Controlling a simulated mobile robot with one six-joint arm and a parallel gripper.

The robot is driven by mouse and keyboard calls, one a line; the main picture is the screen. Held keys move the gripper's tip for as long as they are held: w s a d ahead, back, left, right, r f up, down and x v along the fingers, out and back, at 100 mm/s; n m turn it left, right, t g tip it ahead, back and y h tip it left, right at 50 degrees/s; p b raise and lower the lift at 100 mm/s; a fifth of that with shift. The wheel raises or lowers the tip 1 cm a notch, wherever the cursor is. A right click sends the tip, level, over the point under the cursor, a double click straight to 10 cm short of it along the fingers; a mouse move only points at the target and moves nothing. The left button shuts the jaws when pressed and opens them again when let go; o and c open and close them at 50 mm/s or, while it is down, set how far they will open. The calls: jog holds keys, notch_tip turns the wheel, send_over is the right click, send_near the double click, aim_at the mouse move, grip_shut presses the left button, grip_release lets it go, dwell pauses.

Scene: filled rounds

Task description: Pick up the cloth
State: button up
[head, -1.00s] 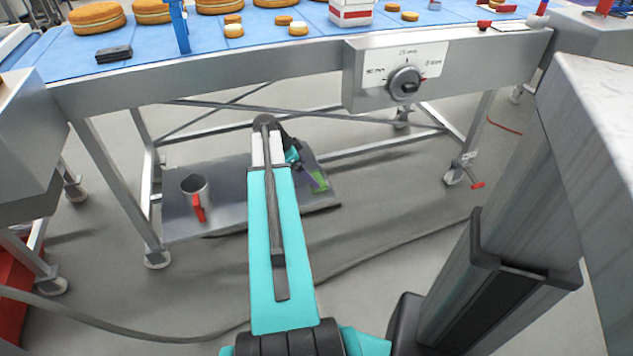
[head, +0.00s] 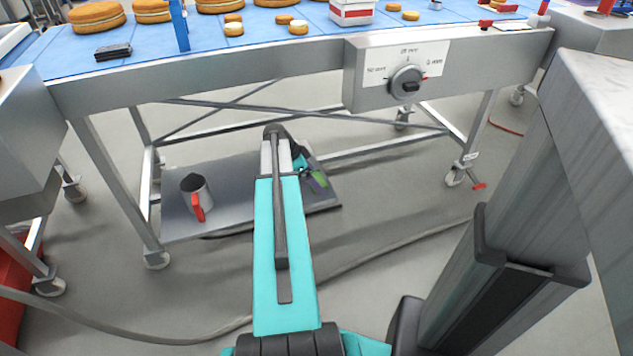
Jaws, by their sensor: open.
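My turquoise arm reaches down and away towards the low grey shelf under the table. My gripper (head: 317,180) is small and partly hidden behind the arm, over the shelf's right part. It is open. Purple and green patches show at its end; I cannot tell whether any of this is cloth. No cloth can be made out for certain. A dark, flat, folded-looking stack (head: 113,52) lies at the left of the blue table top, far from the gripper; I cannot tell what it is made of.
A grey jug with a red handle (head: 194,192) stands on the low shelf (head: 230,200), left of my arm. The table (head: 215,85) has metal legs and crossbars around that space. Cakes (head: 98,17) stand on top. A hose (head: 400,248) crosses the floor.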

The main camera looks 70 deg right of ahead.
aim_at(320, 178)
jog(key=shift+c, duration=0.2)
jog(key=c, duration=1.1)
jog(key=shift+r, duration=0.1)
jog(key=shift+r, duration=0.5)
jog(key=r, duration=0.1)
jog(key=r+p, duration=0.1)
jog(key=shift+w+a+r, duration=0.1)
jog(key=shift+a+r, duration=0.2)
jog(key=shift+r, duration=0.05)
jog(key=w+a, duration=0.2)
jog(key=a, duration=0.2)
jog(key=w+a+p, duration=0.1)
jog(key=w+a, duration=0.1)
jog(key=a, duration=0.3)
jog(key=w+a+r+p, duration=0.1)
jog(key=w+a, duration=0.1)
jog(key=a, duration=0.3)
jog(key=shift+a, duration=0.1)
